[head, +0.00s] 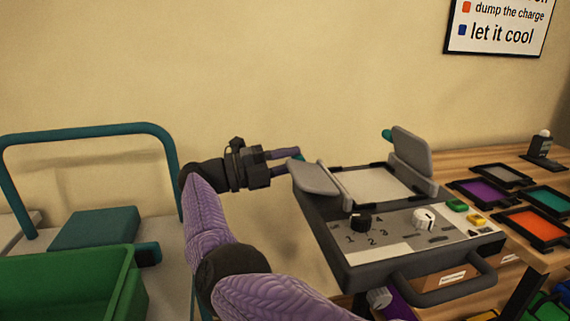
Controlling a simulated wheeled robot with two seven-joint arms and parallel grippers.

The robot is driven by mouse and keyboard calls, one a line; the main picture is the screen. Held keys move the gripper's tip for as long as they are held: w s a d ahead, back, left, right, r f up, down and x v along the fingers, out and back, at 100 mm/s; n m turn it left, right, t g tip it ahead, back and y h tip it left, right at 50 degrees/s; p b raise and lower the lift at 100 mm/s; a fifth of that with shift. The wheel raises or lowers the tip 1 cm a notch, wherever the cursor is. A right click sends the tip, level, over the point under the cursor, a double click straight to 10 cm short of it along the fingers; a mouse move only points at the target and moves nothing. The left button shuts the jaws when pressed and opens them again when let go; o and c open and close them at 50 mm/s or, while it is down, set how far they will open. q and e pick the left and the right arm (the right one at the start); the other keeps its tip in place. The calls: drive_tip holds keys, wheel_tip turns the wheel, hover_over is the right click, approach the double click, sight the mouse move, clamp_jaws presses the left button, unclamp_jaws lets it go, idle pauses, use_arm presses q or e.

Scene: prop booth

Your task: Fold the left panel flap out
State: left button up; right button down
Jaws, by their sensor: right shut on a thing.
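The grey left panel flap (316,178) stands out at a slant over the left edge of the dark grey device (345,235). My right gripper (292,156) reaches in from the left with purple fingers, shut on the teal tab at the flap's outer edge; the fingers hide most of that tab. The right panel flap (412,150) stands raised and tilted on the other side, with its own teal tab (387,135). A pale flat panel (378,186) lies between the flaps. My left gripper is not in view.
The device's front has a dark knob (361,222), a white knob (424,217), coloured buttons (466,212) and a front handle (450,286). Coloured trays (530,226) lie on the wooden table to the right. A green bin (65,285) stands on a cart at left.

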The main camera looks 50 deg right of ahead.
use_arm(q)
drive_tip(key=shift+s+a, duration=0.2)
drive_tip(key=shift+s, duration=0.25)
